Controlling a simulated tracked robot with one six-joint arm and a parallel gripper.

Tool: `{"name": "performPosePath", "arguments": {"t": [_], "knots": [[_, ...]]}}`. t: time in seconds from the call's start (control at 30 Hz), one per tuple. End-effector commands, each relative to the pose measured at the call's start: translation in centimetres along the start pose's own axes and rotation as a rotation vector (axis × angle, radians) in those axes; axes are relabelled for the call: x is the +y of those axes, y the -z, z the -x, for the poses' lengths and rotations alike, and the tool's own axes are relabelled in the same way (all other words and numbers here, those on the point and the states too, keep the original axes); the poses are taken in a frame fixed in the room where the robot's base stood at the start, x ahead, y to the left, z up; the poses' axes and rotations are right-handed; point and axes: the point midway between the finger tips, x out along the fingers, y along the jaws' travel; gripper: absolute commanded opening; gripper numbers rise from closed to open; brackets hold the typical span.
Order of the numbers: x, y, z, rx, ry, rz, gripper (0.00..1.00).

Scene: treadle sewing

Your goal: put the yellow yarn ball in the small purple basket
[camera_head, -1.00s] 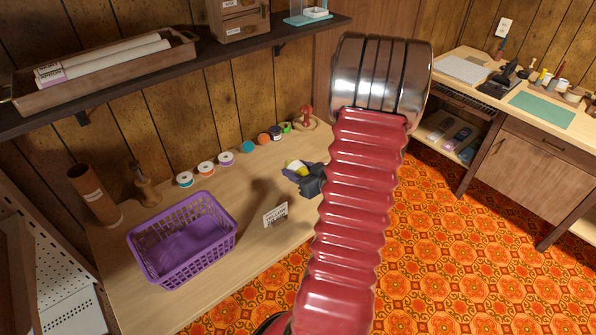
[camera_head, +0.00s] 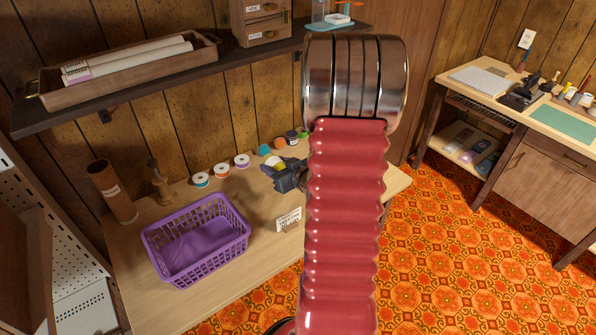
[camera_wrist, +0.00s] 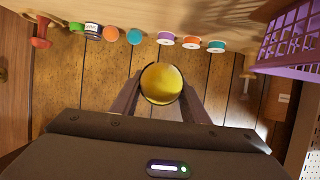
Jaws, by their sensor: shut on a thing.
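The yellow yarn ball (camera_wrist: 162,84) is between the two fingers of my gripper (camera_wrist: 160,92) in the wrist view, and the gripper is shut on it. In the head view my gripper (camera_head: 284,174) is above the wooden table, right of the basket, and only a bit of the yellow ball (camera_head: 271,169) shows beside it. The small purple basket (camera_head: 240,238) stands on the table at the left, and its inside looks empty. It also shows at the upper right of the wrist view (camera_wrist: 292,50).
Several thread spools and small balls (camera_head: 222,169) line the back of the table (camera_head: 215,300). A small label card (camera_head: 289,219) stands right of the basket. A cardboard tube (camera_head: 113,191) stands behind it at the left. A dark shelf (camera_head: 140,85) overhangs the table.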

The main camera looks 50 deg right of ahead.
Motion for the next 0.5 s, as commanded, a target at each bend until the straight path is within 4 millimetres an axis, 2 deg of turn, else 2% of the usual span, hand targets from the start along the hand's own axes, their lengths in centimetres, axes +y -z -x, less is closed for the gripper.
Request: {"name": "performPosePath", "arguments": {"t": [0.03,0.2,0.5], "knots": [[-1.5,0.8,-0.7,0.001,0.012,0.006,0.20],[-5.6,2.6,-2.4,0.002,0.033,0.014,0.20],[-13.6,5.3,-4.4,0.001,0.073,0.030,0.20]]}}
